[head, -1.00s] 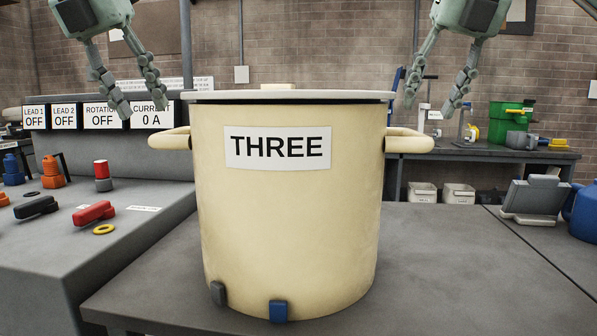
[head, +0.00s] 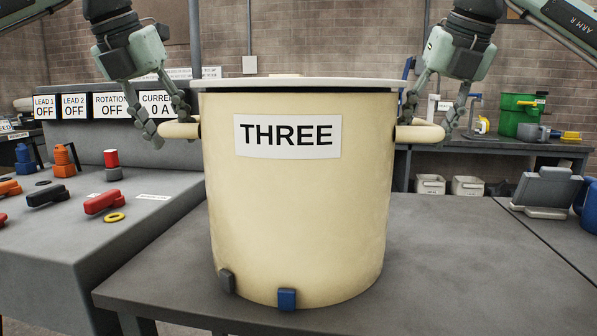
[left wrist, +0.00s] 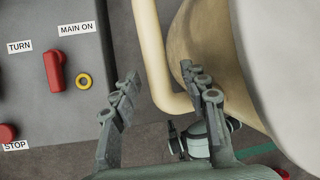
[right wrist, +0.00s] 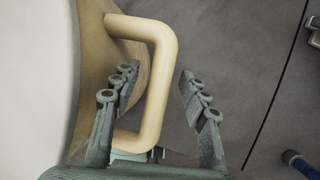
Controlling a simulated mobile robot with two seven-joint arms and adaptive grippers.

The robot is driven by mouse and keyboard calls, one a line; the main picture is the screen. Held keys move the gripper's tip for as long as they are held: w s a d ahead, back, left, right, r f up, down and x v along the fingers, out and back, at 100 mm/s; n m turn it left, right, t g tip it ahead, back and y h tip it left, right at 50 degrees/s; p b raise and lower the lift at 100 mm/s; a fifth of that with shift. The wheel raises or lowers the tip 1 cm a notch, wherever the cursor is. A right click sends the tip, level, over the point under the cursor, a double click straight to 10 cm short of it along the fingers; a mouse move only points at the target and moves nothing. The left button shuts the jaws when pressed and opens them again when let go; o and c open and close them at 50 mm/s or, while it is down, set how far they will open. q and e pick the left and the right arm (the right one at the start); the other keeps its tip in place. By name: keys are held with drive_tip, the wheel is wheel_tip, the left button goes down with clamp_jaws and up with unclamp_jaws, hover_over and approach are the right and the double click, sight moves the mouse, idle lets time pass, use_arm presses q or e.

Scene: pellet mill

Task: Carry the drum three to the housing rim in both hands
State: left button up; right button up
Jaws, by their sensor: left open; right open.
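The cream drum marked THREE (head: 295,215) stands upright on the grey table, with a pale lid and a loop handle on each side. My left gripper (head: 168,124) is open at the left handle (head: 178,131); in the left wrist view its fingers lie on either side of the handle bar (left wrist: 152,50). My right gripper (head: 428,118) is open at the right handle (head: 425,133); in the right wrist view the handle's outer bar (right wrist: 160,85) passes between its fingers. I cannot tell whether the fingers touch the handles. I cannot identify the housing rim in these views.
A grey control bench (head: 150,215) with red and black levers and status signs is at left. The table (head: 450,260) is clear right of the drum, up to a grey stand (head: 547,190). A back bench (head: 500,148) holds a green bucket (head: 518,115).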

use_arm(q)
clamp_jaws()
use_arm(e)
clamp_jaws()
